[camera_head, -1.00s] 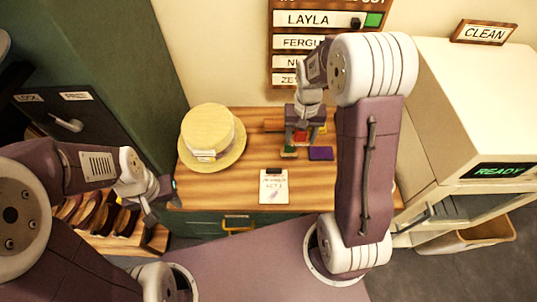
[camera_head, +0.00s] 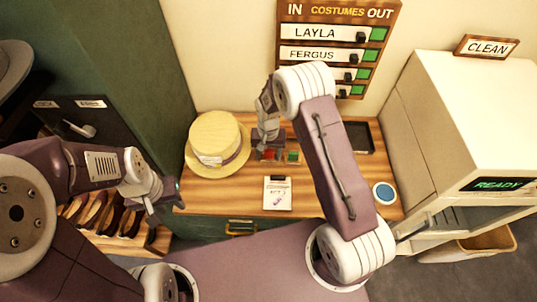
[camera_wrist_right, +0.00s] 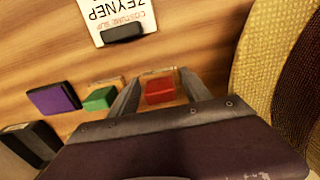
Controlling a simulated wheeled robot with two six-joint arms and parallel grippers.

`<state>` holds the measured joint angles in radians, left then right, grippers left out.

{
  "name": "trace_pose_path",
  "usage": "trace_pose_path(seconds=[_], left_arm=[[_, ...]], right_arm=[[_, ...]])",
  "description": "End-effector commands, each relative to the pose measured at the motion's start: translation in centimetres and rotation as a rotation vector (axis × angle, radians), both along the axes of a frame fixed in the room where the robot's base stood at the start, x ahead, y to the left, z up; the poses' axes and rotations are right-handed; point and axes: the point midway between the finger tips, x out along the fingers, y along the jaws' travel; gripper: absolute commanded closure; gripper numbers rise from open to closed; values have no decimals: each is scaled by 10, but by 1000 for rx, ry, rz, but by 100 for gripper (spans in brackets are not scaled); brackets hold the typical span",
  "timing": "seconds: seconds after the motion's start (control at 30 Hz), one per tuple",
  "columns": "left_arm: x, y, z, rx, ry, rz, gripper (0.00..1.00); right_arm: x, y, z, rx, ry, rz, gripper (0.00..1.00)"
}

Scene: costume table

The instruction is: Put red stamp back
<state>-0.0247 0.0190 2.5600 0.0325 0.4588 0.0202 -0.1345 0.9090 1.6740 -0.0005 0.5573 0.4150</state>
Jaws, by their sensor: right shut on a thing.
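The red stamp (camera_wrist_right: 160,91) sits between the two fingers of my right gripper (camera_wrist_right: 161,95) in the right wrist view. A light wooden part shows at its far edge. In the head view my right gripper (camera_head: 267,156) is low over the wooden table, right of the straw hat, and shut on the red stamp. I cannot tell whether the stamp touches the table.
The straw hat (camera_head: 215,140) stands close left of my right gripper. A costume slip (camera_head: 277,194) lies in front. A white machine (camera_head: 470,110) stands beyond.

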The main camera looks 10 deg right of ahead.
Motion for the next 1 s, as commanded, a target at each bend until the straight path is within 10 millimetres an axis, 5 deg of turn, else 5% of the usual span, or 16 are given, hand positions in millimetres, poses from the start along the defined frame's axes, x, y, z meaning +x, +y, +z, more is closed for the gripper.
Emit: trace_pose_path(seconds=[0.4, 0.43, 0.5, 0.8, 1.0], left_arm=[[0, 0, -2, 0, 0, 0, 64], [0, 0, -1, 0, 0, 0, 64], [0, 0, 0, 0, 0, 0, 64], [0, 0, 0, 0, 0, 0, 64], [0, 0, -2, 0, 0, 0, 64]], right_arm=[[0, 0, -12, 0, -1, 0, 70], [0, 0, -12, 0, -1, 0, 41], [0, 0, -11, 0, -1, 0, 22], [0, 0, -10, 0, -1, 0, 22], [1, 0, 9, 1, -5, 0, 22]])
